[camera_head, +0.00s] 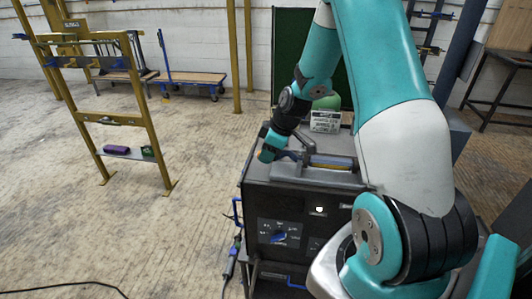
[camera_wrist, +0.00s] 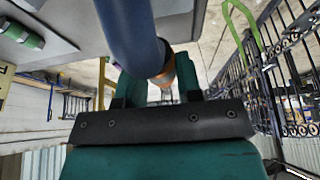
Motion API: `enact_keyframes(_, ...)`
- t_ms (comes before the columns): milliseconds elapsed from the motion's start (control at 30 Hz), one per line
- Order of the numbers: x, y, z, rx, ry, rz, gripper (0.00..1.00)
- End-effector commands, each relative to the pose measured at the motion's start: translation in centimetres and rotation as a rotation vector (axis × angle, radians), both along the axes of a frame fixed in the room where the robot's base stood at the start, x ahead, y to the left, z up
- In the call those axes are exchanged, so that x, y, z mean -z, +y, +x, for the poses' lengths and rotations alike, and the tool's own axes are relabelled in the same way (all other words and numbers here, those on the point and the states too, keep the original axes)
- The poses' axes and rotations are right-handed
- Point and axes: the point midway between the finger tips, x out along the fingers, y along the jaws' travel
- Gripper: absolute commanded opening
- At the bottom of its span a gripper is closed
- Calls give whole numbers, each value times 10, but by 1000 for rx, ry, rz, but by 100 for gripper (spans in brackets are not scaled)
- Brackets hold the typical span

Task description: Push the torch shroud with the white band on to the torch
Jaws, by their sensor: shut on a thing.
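My gripper (camera_head: 268,152) is low over the left top edge of the dark welding machine (camera_head: 290,203). In the wrist view its green fingers (camera_wrist: 160,90) stand on both sides of a copper-orange piece (camera_wrist: 165,76), which looks like the shroud, and are shut on it. A thick dark blue tube (camera_wrist: 133,35), apparently the torch, comes down from the top to this piece. The tube covers part of the piece. A pale patch shows at its upper right, but I cannot tell whether it is a white band. I cannot tell how far the piece is on the tube.
A handle (camera_head: 331,161) and a printed sign (camera_head: 325,121) are on the machine's top. A yellow frame (camera_head: 145,110) with small purple (camera_head: 117,149) and green things stands at left. A flat trolley (camera_head: 194,78) is behind. The floor between is mostly clear. Dark ironwork (camera_wrist: 285,80) stands at the wrist view's right.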

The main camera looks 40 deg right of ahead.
Motion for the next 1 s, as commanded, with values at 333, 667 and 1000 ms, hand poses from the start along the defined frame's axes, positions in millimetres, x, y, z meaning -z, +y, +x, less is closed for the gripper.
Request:
enact_keyframes(333, 0, -4, -4, 2, 2, -1, 8)
enact_keyframes(667, 1, -6, -8, 3, 3, -1, 8)
enact_keyframes(1000, 1, -6, -8, 2, 4, 0, 8)
